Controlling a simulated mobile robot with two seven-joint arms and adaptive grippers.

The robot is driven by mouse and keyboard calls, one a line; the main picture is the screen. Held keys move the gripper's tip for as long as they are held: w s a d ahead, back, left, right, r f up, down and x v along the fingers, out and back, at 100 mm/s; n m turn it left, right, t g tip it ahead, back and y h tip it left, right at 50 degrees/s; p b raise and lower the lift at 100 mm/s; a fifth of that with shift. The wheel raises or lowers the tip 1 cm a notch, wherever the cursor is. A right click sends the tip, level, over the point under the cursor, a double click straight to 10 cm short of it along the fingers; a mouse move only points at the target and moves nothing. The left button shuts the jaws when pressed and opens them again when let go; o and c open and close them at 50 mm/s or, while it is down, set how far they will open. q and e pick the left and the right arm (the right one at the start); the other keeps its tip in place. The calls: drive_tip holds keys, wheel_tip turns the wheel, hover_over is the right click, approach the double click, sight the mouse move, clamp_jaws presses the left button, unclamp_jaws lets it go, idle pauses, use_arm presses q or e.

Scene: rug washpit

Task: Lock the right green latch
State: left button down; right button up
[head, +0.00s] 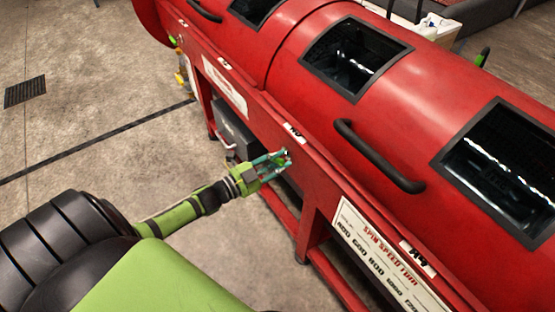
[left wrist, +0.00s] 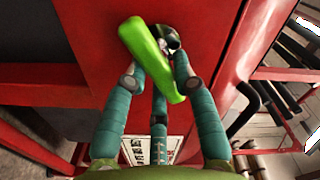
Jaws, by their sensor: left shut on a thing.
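The green latch (left wrist: 150,55) is a bright green lever on a dark round pivot on the red machine's front face. In the left wrist view it lies slanted, from upper left to lower right. My left gripper (left wrist: 158,80) has its teal fingers closed around the lever, with fingertips on both sides. In the head view my left gripper (head: 276,163) is at the machine's front edge, below a small white label, and its fingers hide most of the latch. My right gripper is not in view.
The red machine (head: 300,35) fills the upper right, with dark windows and a black handle (head: 378,156) right of my gripper. A spin speed sign (head: 385,262) is on its front. Another green part (head: 172,40) shows at its far left end.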

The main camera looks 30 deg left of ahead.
use_arm(q)
drive_tip(key=shift+f+m, duration=0.15)
drive_tip(key=shift+m, duration=0.85)
drive_tip(key=shift+f+m+b, duration=0.1)
drive_tip(key=shift+m+b, duration=0.2)
drive_tip(key=shift+m, duration=0.5)
drive_tip(key=shift+f+m, duration=0.1)
drive_tip(key=shift+m, duration=1.3)
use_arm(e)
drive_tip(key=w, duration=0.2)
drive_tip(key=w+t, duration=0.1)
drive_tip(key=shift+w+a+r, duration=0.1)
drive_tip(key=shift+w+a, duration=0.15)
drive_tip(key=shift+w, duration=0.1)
use_arm(q)
drive_tip(key=c, duration=1)
unclamp_jaws()
drive_tip(key=v, duration=1.2)
drive_tip(key=shift+a, duration=0.1)
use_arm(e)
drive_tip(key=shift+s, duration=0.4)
